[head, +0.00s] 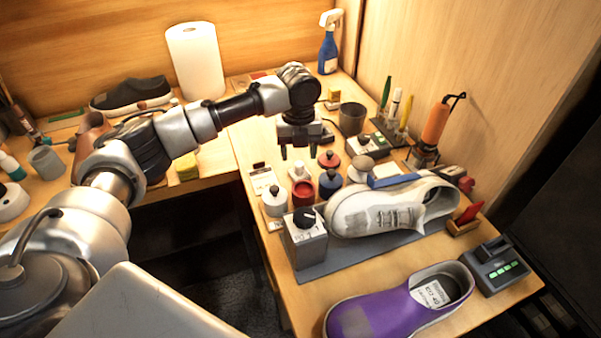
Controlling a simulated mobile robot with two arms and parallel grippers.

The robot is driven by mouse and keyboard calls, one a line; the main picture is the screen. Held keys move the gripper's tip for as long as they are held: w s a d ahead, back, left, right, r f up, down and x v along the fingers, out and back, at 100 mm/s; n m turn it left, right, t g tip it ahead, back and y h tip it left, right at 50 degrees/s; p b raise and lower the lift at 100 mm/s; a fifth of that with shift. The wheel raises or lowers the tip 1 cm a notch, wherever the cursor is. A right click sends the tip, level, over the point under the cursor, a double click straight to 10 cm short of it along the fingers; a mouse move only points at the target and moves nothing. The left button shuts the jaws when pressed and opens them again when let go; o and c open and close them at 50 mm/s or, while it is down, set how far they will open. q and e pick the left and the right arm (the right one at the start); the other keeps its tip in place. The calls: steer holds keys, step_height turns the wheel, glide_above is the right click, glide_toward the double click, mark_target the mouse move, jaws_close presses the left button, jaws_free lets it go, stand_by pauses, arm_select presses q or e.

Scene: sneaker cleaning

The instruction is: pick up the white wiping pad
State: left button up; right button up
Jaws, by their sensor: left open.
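My left gripper (299,151) points down, open and empty, above the far part of the right-hand worktop. Its two dark fingers are apart, just behind a group of small jars and bottles. I cannot single out the white wiping pad for certain. A small flat white-and-blue piece (393,180) shows at the far upper edge of the white sneaker (385,217); it may be the pad. Whether it rests on the shoe or behind it is unclear. It lies to the right of and nearer than my gripper. My right gripper is not in view.
A grey mat (345,257) lies under the white sneaker. Jars, including a red one (303,193), and a grey box with a black knob (306,245) crowd its left side. A purple shoe (400,305), an orange-handled tool (436,122) and a dark cup (352,118) stand around.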

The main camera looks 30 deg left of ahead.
mark_target(299, 164)
arm_select(q)
steer(key=f, duration=0.5)
steer(key=shift+w+f, duration=0.15)
steer(key=shift+w, duration=0.05)
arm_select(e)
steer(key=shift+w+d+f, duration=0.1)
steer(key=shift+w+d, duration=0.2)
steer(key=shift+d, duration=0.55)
arm_select(q)
steer(key=c, duration=0.9)
steer(key=shift+c, duration=0.3)
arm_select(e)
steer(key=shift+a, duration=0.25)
